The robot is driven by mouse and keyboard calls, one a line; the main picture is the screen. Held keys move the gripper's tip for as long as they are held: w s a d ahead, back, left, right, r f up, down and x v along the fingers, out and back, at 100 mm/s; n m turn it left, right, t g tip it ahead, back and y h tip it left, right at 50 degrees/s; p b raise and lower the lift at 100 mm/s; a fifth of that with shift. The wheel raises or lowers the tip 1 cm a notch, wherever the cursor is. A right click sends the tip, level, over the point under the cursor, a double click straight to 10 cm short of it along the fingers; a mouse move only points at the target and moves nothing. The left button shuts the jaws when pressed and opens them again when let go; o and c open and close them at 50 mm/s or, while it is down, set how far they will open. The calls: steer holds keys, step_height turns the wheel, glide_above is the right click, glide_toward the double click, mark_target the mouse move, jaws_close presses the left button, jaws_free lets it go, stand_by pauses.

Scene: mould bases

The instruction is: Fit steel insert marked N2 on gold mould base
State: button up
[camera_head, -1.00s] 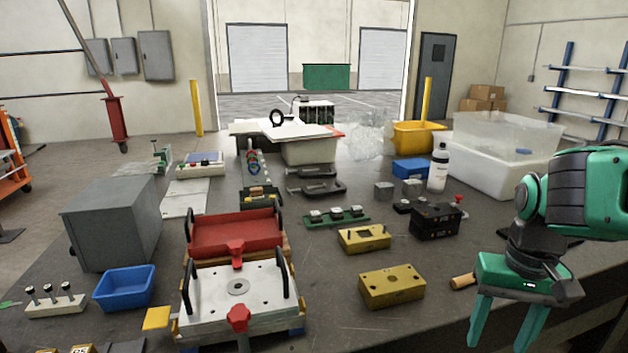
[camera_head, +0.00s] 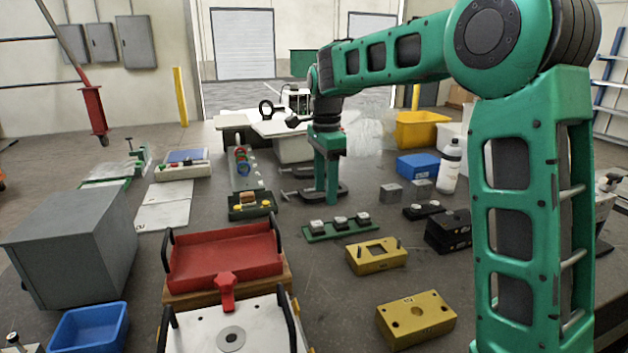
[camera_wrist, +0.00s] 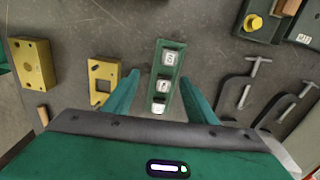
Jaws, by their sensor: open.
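A green rack (camera_head: 341,230) holds three steel inserts in a row on the table. In the wrist view the inserts (camera_wrist: 163,86) carry dark marks too small to read surely. One gold mould base (camera_head: 376,257) has a square pocket and upright pins; it also shows in the wrist view (camera_wrist: 103,67). A second gold block (camera_head: 416,318) has round holes and stands nearer. My gripper (camera_head: 326,200) points down, open and empty, above the table behind the rack in the head view. In the wrist view the rack (camera_wrist: 178,84) lies between its fingers (camera_wrist: 159,77), below them.
Black clamps (camera_head: 300,190) lie close to my gripper. A black block (camera_head: 448,232) and grey steel cubes (camera_head: 391,193) stand to the right. A red tray (camera_head: 225,260) with handles and a green fixture (camera_head: 250,206) stand left of the rack.

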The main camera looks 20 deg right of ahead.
mark_target(317, 223)
steer(key=f, duration=0.3)
steer(key=w+a+f, duration=0.1)
steer(key=f, duration=0.3)
steer(key=w+f, duration=0.1)
steer(key=f, duration=0.3)
steer(key=shift+a, duration=0.25)
jaws_close()
steer(key=shift+r, duration=0.15)
steer(key=shift+r, duration=0.7)
steer(key=shift+m, duration=0.3)
